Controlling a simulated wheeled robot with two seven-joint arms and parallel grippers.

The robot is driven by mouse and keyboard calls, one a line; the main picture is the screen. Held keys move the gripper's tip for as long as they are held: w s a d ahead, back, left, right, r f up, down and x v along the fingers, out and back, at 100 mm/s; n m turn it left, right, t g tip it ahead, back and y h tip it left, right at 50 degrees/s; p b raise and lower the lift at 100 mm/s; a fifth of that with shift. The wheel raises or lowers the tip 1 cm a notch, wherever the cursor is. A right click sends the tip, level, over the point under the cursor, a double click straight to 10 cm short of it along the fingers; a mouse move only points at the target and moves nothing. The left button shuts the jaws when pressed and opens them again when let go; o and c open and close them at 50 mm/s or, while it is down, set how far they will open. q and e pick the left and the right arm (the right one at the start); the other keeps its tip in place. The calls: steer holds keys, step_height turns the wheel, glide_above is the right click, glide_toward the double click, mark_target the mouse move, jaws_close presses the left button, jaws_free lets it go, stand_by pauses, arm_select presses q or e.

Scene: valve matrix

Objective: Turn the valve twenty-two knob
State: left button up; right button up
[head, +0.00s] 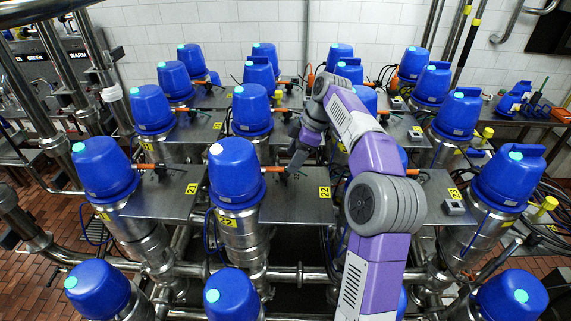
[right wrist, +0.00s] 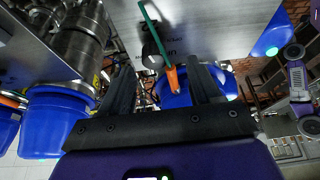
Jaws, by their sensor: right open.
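The valve labelled 22 has a blue domed head (head: 234,168) with a white light on top. An orange fitting (head: 271,169) links the head to a small dark knob (head: 288,173) over the plate. My right gripper (head: 297,158) is at the knob's far side, partly hidden by its own wrist. In the right wrist view the open fingers (right wrist: 165,88) stand either side of an orange fitting (right wrist: 173,79) with a green stem and a dark round part (right wrist: 152,55). Contact cannot be told. My left gripper is out of view.
Several blue-headed valves stand in rows around, including valve 21 (head: 104,168) to the left and valve 23 (head: 508,176) to the right. Steel pipes and cables run between them. A side table (head: 540,117) with tools stands at the back right.

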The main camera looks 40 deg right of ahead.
mark_target(285, 167)
steer(key=w+f, duration=0.1)
steer(key=f, duration=0.1)
steer(key=w+a+f, duration=0.1)
steer(key=shift+w+f, duration=0.2)
steer(key=shift+f, duration=0.2)
steer(key=shift+a+f, duration=0.1)
steer(key=shift+s, duration=0.3)
steer(key=shift+w, duration=0.25)
steer(key=c, duration=0.5)
steer(key=shift+s, duration=0.1)
steer(key=c, duration=0.5)
steer(key=shift+m+h+b, duration=0.3)
steer(key=shift+m+b, duration=0.4)
steer(key=shift+m, duration=0.1)
steer(key=shift+c, duration=0.2)
steer(key=shift+m+t, duration=0.4)
steer(key=shift+m, duration=0.3)
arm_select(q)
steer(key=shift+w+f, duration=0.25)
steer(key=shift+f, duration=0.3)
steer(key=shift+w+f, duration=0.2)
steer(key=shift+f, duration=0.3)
